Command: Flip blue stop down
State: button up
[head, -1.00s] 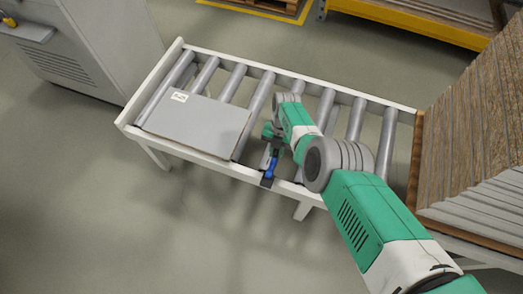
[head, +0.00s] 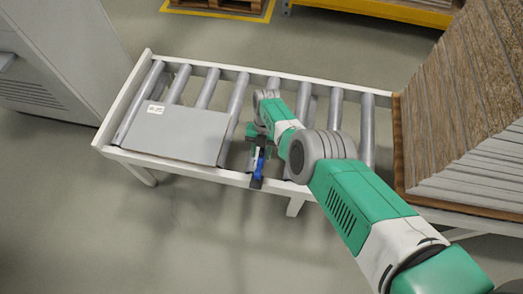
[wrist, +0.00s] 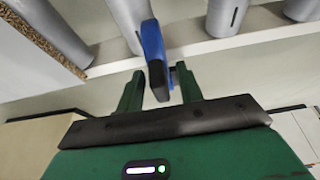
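The blue stop (head: 259,166) is at the front rail of the roller conveyor, just right of the grey panel (head: 180,132). It has a dark end piece. In the wrist view the blue stop (wrist: 153,42) points toward me, its dark end between my two green fingers. My gripper (wrist: 159,88) is open, with a gap visible on the left of the stop; the right finger is very close to it. In the head view my gripper (head: 258,146) is over the front rail, partly hidden by my wrist.
The roller conveyor's white frame (head: 205,174) runs across the middle. A tall stack of boards (head: 462,110) stands at the right, near my arm. A grey machine (head: 65,50) is at the left. Floor in front of the conveyor is clear.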

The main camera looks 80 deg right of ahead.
jog(key=shift+r, duration=0.1)
jog(key=p+v, duration=0.3)
jog(key=v, duration=0.4)
jog(key=shift+d+r+p, duration=0.2)
jog(key=shift+r+p, duration=0.1)
jog(key=shift+r, duration=0.05)
jog(key=shift+a, duration=0.1)
